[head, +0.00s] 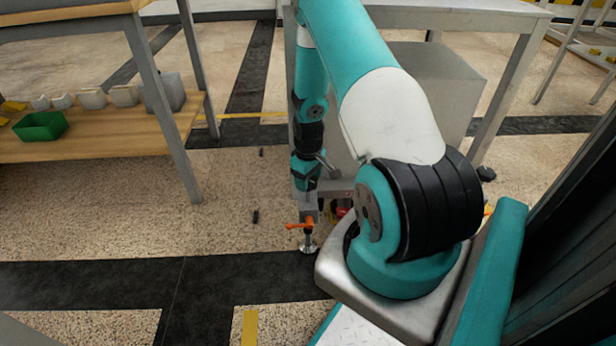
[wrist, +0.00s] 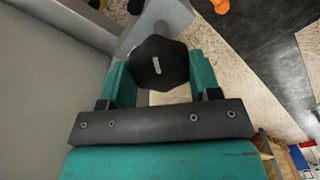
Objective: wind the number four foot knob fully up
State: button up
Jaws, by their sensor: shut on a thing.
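A black lobed knob (wrist: 160,62) with a short pale mark on its face sits between the two teal fingers of my gripper (wrist: 162,78) in the wrist view. The fingers are shut on its sides. A grey metal post (wrist: 165,14) shows just beyond the knob. No number can be read on it. In the head view my gripper (head: 306,182) reaches down low beside the grey cabinet, and the knob cannot be made out there. A metal foot (head: 308,246) with an orange handle (head: 298,226) stands on the floor just below the gripper.
A grey cabinet (head: 420,85) under a metal table stands close beside my arm. A wooden shelf (head: 90,148) with a green bin (head: 40,126) and several pale blocks is at the left. Small dark pieces (head: 255,216) lie on the floor. The floor left of the foot is mostly clear.

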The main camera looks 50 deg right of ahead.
dwell(0.3)
jog(key=o, duration=0.9)
jog(key=shift+o, duration=0.2)
notch_tip(320, 180, up, 18)
jog(key=p, duration=0.6)
jog(key=shift+f, duration=0.25)
